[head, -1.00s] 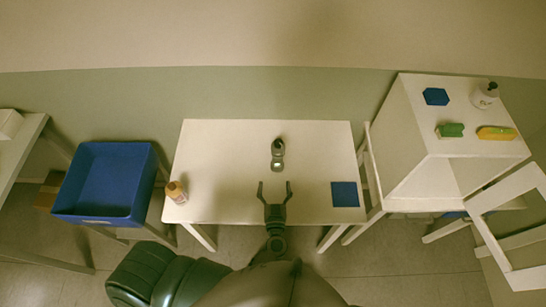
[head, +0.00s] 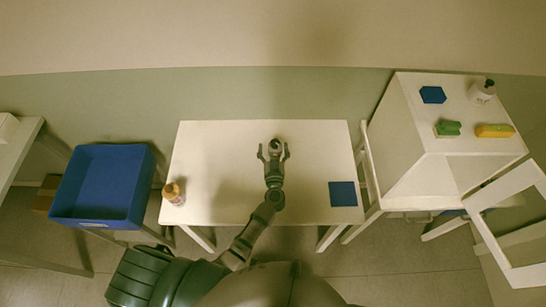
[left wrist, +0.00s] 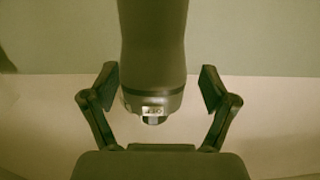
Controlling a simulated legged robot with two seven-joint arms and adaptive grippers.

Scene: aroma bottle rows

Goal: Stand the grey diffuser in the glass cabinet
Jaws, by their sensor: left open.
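The grey diffuser (head: 275,143) stands on the white table, mostly hidden behind my left gripper in the head view. My left gripper (head: 273,150) is open around it, with a finger on each side. In the left wrist view the diffuser (left wrist: 152,50) is a dark upright body with a small pale label near its lower end. It sits between the spread fingers (left wrist: 155,90), with a gap visible on both sides. The white cabinet (head: 410,140) stands to the right, and its framed door (head: 497,225) hangs open. My right gripper is not in view.
The white table (head: 225,150) holds an orange-brown bottle (head: 173,193) at its left edge and a blue mat (head: 342,194) at its right. A blue bin (head: 103,185) is to the left. A blue block, green and yellow items and a white bottle (head: 482,91) sit on the cabinet top.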

